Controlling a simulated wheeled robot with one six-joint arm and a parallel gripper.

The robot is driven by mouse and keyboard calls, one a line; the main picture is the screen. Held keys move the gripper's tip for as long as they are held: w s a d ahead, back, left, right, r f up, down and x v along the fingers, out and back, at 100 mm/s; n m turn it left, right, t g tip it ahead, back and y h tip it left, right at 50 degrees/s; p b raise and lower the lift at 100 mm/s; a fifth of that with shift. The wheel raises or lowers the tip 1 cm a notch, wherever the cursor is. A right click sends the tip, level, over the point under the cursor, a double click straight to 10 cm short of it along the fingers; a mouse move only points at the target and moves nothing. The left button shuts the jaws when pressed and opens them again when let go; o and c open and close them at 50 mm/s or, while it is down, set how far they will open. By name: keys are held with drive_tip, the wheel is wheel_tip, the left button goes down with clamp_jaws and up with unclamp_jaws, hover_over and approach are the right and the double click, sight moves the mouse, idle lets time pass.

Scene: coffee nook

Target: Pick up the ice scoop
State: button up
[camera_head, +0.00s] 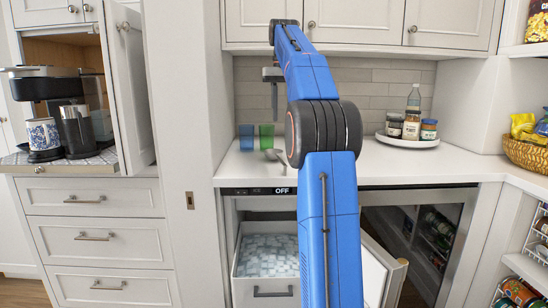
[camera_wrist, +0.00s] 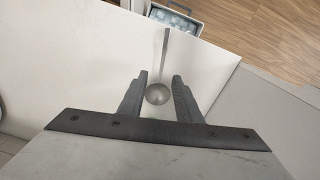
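The ice scoop (camera_head: 278,156), a metal scoop with a long thin handle, lies on the white counter in the head view, partly hidden behind my arm. In the wrist view its round bowl (camera_wrist: 158,95) shows between my two fingers, with the handle running up the picture toward the counter's edge. My gripper (camera_wrist: 160,77) is open and empty, a finger on each side of the bowl in that view. In the head view my gripper (camera_head: 273,110) points down above the counter, with a gap over the scoop.
A blue cup (camera_head: 246,138) and a green cup (camera_head: 266,137) stand left of the scoop. A white tray (camera_head: 408,141) with bottles and jars sits to the right. Below the counter, an open drawer of ice (camera_head: 265,257) sticks out. The counter around the scoop is mostly clear.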

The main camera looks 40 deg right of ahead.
hover_over(280, 159)
drive_tip(key=f, duration=1.1)
drive_tip(key=shift+s+d+f, duration=0.25)
drive_tip(key=shift+d+f, duration=0.05)
drive_tip(key=f, duration=0.4)
drive_tip(key=shift+w+a, duration=0.25)
drive_tip(key=shift+w, duration=0.15)
drive_tip(key=shift+f, duration=0.75)
clamp_jaws()
